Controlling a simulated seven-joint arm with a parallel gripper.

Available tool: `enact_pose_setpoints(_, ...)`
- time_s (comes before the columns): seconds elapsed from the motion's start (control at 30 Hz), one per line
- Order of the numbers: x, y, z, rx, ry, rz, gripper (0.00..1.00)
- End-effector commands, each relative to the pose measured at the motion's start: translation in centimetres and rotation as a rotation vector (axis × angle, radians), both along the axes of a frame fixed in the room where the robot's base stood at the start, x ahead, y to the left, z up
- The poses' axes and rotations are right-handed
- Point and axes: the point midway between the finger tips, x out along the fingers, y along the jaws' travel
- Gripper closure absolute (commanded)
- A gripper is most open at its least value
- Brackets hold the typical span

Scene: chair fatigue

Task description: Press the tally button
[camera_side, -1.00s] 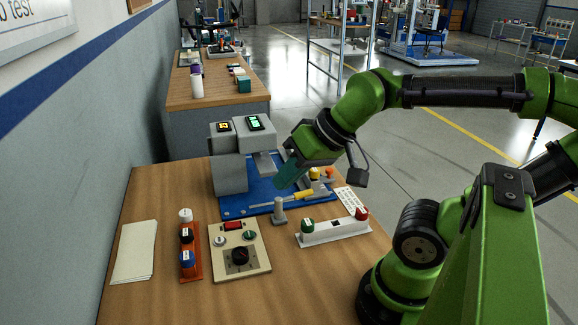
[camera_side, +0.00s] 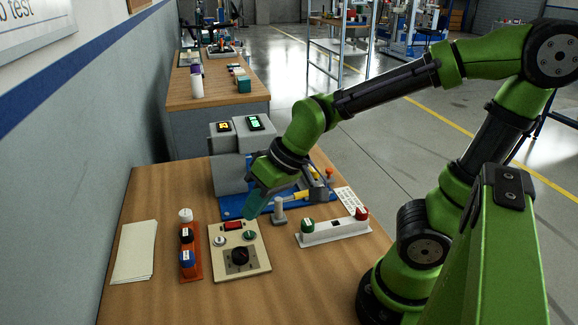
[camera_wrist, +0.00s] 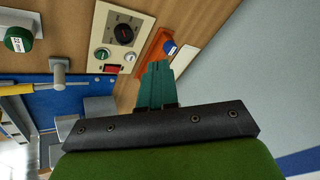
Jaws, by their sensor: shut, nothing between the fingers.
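I cannot read which button is marked tally. My gripper (camera_side: 250,216), with teal fingers, is shut and empty above the panel's far right corner. In the wrist view, the fingertips (camera_wrist: 156,66) appear next to the orange strip (camera_wrist: 152,52) and panel.
A white strip (camera_side: 335,232) with green (camera_side: 308,225) and red (camera_side: 361,213) buttons stands to the right. A short grey post (camera_side: 280,213) is close by my gripper. A grey machine (camera_side: 229,172) on a blue base stands behind. Paper sheets (camera_side: 135,252) lie at left.

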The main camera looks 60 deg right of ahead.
Motion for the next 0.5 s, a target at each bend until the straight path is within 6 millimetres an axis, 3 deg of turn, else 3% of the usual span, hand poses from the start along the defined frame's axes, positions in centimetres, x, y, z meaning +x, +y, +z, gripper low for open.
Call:
enact_pose_setpoints(0.17,4.6,0.7,-4.2,-0.137,-0.08,0.186,1.0)
enact_pose_setpoints(0.3,8.5,-0.2,-7.2,-0.34,-0.19,0.343,1.0)
enact_pose_setpoints(0.4,10.9,-1.5,-8.2,-0.513,-0.274,0.444,1.0)
enact_pose_setpoints(0.5,12.7,-3.1,-7.8,-0.657,-0.342,0.511,1.0)
